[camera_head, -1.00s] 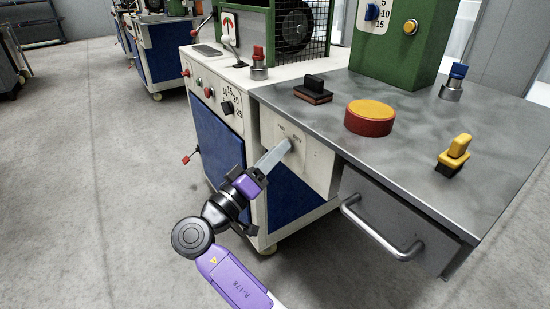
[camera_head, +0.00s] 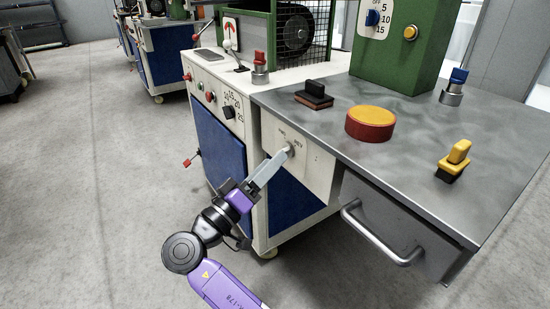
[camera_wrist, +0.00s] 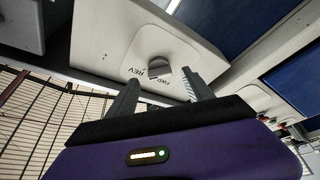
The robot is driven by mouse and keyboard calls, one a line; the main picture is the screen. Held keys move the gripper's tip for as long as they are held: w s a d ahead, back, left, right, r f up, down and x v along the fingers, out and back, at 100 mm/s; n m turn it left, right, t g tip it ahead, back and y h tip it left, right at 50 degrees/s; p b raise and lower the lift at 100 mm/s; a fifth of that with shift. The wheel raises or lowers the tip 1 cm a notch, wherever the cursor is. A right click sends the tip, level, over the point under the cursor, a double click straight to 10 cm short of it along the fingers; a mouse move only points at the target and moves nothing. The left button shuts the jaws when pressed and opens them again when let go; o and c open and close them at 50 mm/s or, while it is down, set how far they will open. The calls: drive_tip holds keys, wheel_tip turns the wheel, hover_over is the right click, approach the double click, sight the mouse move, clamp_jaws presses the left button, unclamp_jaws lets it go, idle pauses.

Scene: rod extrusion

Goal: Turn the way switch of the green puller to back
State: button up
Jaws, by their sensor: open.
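The way switch is a small grey knob (camera_head: 290,150) on a pale panel marked FWD and REV, below the table edge of the green puller (camera_head: 398,50). In the wrist view the knob (camera_wrist: 159,68) sits on a light plate, with the lettering beside it. Which mark it points to cannot be told. My gripper (camera_head: 279,159) reaches up to the panel from the lower left. In the wrist view my gripper (camera_wrist: 158,77) is open, with one finger on each side of the knob in the picture. Whether the fingers touch it cannot be told.
A drawer handle (camera_head: 383,235) juts out right of the panel. The floor (camera_head: 90,200) at left is clear.

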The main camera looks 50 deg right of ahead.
drive_tip(key=shift+p+v, duration=0.35)
drive_tip(key=shift+v, duration=2.3)
